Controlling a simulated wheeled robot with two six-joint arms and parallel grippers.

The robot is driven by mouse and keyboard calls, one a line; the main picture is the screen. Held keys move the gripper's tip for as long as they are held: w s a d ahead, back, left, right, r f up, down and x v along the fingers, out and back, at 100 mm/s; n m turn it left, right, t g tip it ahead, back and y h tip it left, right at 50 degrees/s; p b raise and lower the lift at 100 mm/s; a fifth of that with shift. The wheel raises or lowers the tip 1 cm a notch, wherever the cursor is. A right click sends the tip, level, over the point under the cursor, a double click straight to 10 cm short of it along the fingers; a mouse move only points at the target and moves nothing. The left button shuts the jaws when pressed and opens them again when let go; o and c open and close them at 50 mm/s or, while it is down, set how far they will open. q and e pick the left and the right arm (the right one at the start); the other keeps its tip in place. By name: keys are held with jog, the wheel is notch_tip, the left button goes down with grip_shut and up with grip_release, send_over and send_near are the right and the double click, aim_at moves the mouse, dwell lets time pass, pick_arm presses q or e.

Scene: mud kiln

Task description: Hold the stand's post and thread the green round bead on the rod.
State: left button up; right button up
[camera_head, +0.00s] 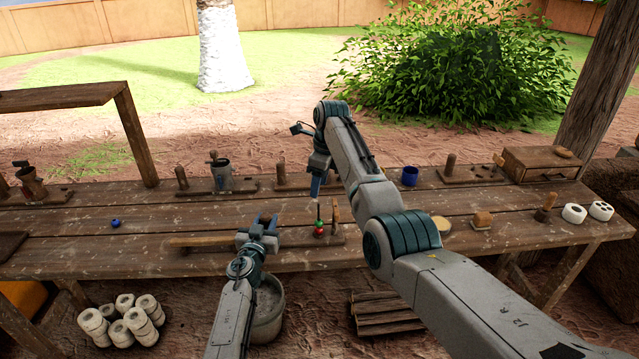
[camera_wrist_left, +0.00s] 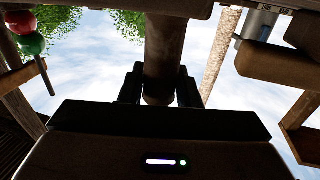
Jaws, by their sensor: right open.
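The stand's wooden base (camera_head: 335,240) lies on the workbench. A thin rod (camera_head: 319,208) rises from it with a green round bead (camera_head: 319,223) above a red bead (camera_head: 319,231). The green bead (camera_wrist_left: 32,44) is around the rod and next to the red bead in the left wrist view. My left gripper (camera_head: 260,225) is at the left part of the stand. In its wrist view, its fingers close on both sides of the round wooden post (camera_wrist_left: 162,55). My right gripper (camera_head: 315,195) is open, just above the rod's tip, pointing down.
A blue bead (camera_head: 115,223) lies on the left of the bench. A blue cup (camera_head: 410,176) and a wooden box (camera_head: 542,164) stand at the back right. A bucket (camera_head: 268,310) and white rings (camera_head: 122,320) are on the ground in front. The bench's left middle is mostly clear.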

pick_arm(q)
jog(key=o, duration=0.4)
jog(key=shift+o, duration=0.2)
